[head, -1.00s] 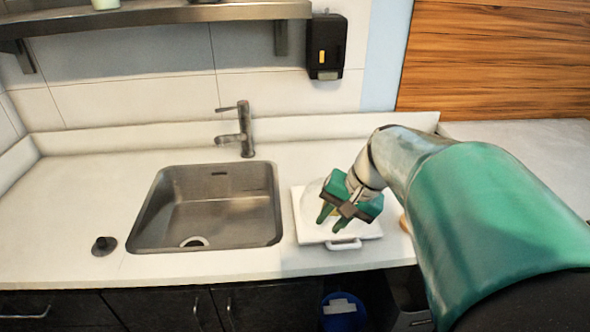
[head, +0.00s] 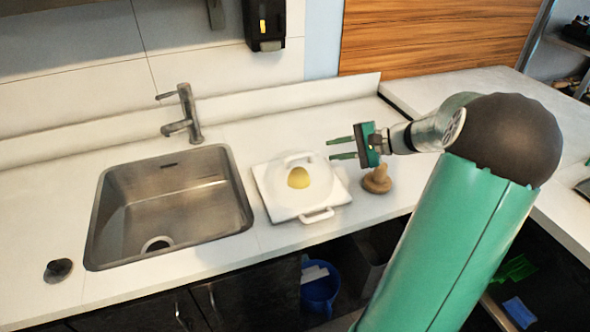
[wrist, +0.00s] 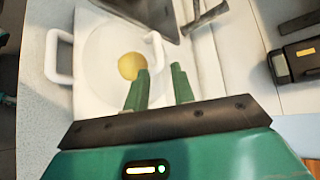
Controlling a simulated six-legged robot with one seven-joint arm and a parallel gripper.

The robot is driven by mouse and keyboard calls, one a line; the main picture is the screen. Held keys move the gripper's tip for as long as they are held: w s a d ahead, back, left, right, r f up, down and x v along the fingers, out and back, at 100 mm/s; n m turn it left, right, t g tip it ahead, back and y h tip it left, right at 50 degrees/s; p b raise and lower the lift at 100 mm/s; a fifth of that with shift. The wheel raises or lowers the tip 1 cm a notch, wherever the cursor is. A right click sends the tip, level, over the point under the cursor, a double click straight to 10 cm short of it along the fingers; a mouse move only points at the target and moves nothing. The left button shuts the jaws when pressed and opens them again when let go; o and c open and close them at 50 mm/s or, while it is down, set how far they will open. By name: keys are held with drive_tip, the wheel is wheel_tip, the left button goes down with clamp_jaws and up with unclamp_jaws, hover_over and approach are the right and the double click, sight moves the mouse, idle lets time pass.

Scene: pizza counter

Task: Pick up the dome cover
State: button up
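A clear, see-through dome cover (head: 300,196) appears to sit on a white tray (head: 281,212) with two handles, right of the sink. A round yellow thing (head: 299,177) shows inside the dome's outline; I cannot tell if it is under the dome or part of it. My gripper (head: 330,148) is beside the tray's right end, fingers pointing left, spread apart and empty. In the wrist view my gripper's fingers (wrist: 160,70) overlap the edge of the dome's faint circle (wrist: 104,70), but contact cannot be told.
A brown knobbed object (head: 377,180) stands right of the tray, close below my gripper. The steel sink (head: 170,205) and tap (head: 186,115) are at left. A soap dispenser (head: 265,22) hangs on the wall. The counter behind the tray is clear.

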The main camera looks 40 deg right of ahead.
sight(303, 156)
drive_tip(key=x, duration=0.4)
drive_tip(key=shift+w+f, duration=0.15)
drive_tip(key=shift+f, duration=0.05)
drive_tip(key=x, duration=0.5)
drive_tip(key=shift+a+f, duration=0.1)
drive_tip(key=shift+f, duration=0.05)
drive_tip(key=shift+c, duration=0.5)
clamp_jaws()
